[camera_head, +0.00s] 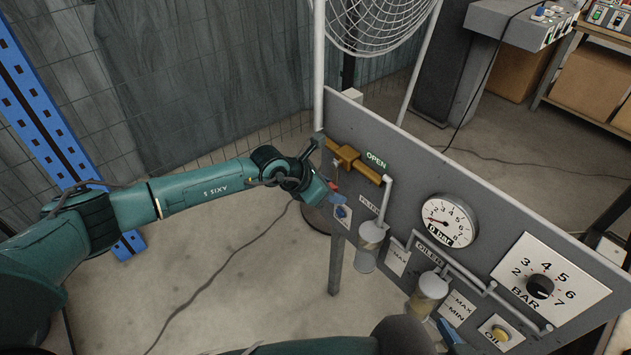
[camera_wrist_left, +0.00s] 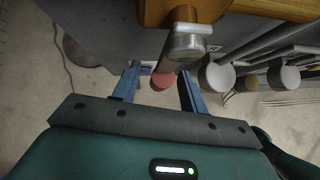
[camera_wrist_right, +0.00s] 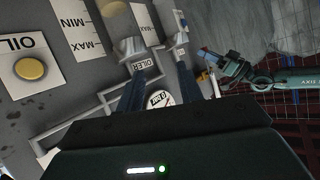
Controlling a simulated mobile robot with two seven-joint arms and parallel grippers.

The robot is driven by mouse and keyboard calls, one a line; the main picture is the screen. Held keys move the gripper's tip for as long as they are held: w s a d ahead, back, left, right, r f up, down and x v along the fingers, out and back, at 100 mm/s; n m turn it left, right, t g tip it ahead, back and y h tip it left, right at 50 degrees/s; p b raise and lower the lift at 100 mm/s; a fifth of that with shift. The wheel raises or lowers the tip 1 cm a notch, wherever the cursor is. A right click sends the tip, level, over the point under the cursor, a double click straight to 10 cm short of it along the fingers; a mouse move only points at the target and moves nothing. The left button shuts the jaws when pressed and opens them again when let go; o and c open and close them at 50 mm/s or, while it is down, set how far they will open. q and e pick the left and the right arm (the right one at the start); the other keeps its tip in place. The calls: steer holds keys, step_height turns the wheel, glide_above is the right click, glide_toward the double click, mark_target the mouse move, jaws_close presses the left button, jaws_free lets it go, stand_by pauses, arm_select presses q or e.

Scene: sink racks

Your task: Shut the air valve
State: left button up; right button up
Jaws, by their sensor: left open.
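The brass air valve (camera_head: 350,160) sits at the upper left of the grey panel, beside a green OPEN label (camera_head: 375,160). In the left wrist view, its brass body (camera_wrist_left: 185,10) is at the top, with a grey metal stem (camera_wrist_left: 186,45) and a reddish end (camera_wrist_left: 163,80) below it. My left gripper (camera_head: 336,198) is open just below the valve. Its blue fingers stand either side of the reddish end; contact cannot be told. My right gripper (camera_wrist_right: 161,88) is open and empty, low in front of the panel near the oiler (camera_head: 428,292).
The panel (camera_head: 480,205) also bears a filter (camera_head: 371,240), a gauge (camera_head: 446,220) labelled 0 bar, a black regulator knob (camera_head: 540,286) and a yellow OIL button (camera_head: 500,333). A wire guard (camera_head: 380,22) stands behind. The floor left of the panel is clear except for a cable.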

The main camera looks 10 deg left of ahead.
arm_select(q)
steer(key=v, duration=1.2)
steer(key=shift+a+p, duration=0.2)
steer(key=shift+p, duration=0.15)
